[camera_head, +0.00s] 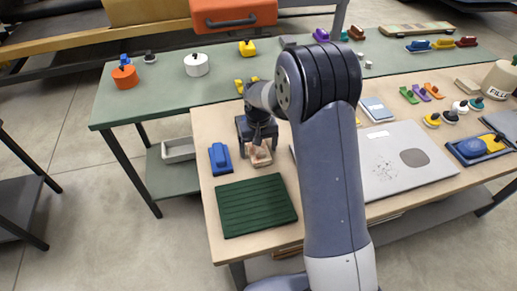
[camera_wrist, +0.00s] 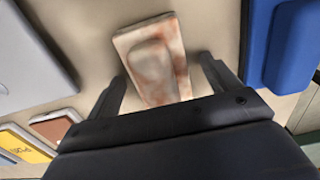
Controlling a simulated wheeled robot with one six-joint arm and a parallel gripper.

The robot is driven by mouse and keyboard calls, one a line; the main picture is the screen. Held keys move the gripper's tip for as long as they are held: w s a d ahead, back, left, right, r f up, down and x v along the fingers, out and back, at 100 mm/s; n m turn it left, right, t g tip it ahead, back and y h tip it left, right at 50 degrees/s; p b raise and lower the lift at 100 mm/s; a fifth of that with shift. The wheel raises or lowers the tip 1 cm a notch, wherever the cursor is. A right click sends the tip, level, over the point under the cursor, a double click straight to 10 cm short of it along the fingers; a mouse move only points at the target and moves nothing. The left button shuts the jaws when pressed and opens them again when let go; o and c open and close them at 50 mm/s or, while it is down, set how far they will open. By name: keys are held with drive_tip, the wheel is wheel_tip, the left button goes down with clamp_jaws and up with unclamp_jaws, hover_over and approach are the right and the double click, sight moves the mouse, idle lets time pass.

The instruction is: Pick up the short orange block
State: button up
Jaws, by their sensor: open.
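A low, pale orange-brown block (camera_wrist: 178,38) with a mottled surface and a smaller raised part (camera_wrist: 152,68) on top lies on the wooden table. It also shows in the head view (camera_head: 260,156), just below my gripper (camera_head: 258,142). In the wrist view my gripper (camera_wrist: 163,76) is open, one finger on each side of the block's near part. No finger clearly touches it. I cannot tell for sure whether this is the short orange block. The gripper body hides the block's near end.
A blue block (camera_head: 220,158) lies close on the left, and a dark green ridged mat (camera_head: 256,205) lies in front. A grey plate (camera_head: 412,172) lies to the right. A green table (camera_head: 160,100) behind holds an orange cylinder (camera_head: 125,79) and a white cylinder (camera_head: 197,66).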

drive_tip(key=c, duration=1.1)
wheel_tip(320, 180, up, 10)
drive_tip(key=shift+r+b, duration=0.1)
drive_tip(key=shift+b, duration=0.35)
